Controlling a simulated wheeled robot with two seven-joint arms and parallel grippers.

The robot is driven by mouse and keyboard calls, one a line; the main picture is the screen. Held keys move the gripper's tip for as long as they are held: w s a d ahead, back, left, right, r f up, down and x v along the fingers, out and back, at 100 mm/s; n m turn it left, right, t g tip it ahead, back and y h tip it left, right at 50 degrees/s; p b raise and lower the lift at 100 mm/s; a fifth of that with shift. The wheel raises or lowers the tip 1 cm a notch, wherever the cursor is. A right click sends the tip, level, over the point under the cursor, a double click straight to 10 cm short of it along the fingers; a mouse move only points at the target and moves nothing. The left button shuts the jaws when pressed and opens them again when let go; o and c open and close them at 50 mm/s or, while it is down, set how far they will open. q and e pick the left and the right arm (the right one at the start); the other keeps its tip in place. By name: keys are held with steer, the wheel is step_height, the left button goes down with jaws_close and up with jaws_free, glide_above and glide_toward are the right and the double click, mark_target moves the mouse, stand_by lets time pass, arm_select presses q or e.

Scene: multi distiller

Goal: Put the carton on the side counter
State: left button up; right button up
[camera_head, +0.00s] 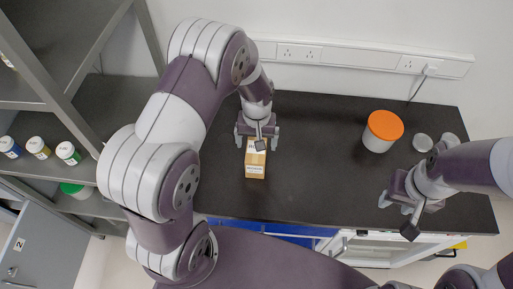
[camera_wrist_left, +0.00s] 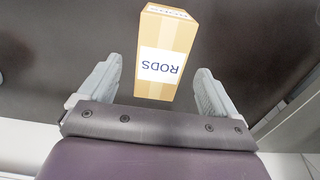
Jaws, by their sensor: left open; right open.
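A small tan carton (camera_head: 255,165) with a white label stands on the dark counter (camera_head: 310,180), under and just in front of my left gripper (camera_head: 257,136). In the left wrist view the carton (camera_wrist_left: 166,55) carries the word "RODS" and shows between the two fingers of the left gripper (camera_wrist_left: 158,92). Those fingers are open, with a gap on both sides of the carton. I cannot tell how far down the fingers reach along it. My right gripper (camera_head: 402,207) is open and empty near the counter's front right edge. No second counter can be clearly told apart.
A white tub with an orange lid (camera_head: 384,126) stands at the back right, with small clear dishes (camera_head: 423,142) beside it. Grey shelves (camera_head: 110,100) at left hold several small bottles (camera_head: 68,152). A socket strip (camera_head: 350,56) runs along the wall. The counter's middle is clear.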

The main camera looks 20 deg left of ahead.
arm_select(q)
step_height(320, 180, up, 7)
steer(key=shift+f+b, duration=0.2)
steer(key=shift+b, duration=0.35)
steer(key=s+r+m+t, duration=0.1)
steer(key=s+r+m, duration=0.2)
steer(key=s, duration=0.9)
steer(key=shift+a+r, duration=0.45)
steer(key=shift+r, duration=0.4)
